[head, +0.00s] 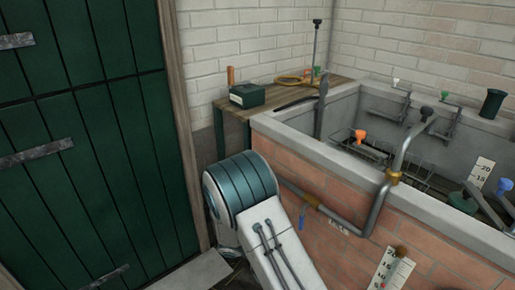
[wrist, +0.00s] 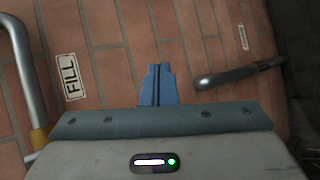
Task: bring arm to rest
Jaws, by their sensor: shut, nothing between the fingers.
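My gripper (wrist: 158,68) shows in the wrist view as a pair of blue fingers, closed together with nothing between them. It points at the red-brick front of the trough, beside a white "FILL" label (wrist: 71,76). I cannot tell how far the fingertips are from the bricks. The gripper is not visible in the head view; only part of my own arm shows at the lower middle there.
The brick trough (head: 345,208) fills the right side. A grey pipe (head: 349,226) with brass fittings runs along its front. A dark rod (wrist: 238,75) lies right of my fingers. A green door (head: 95,150) stands left.

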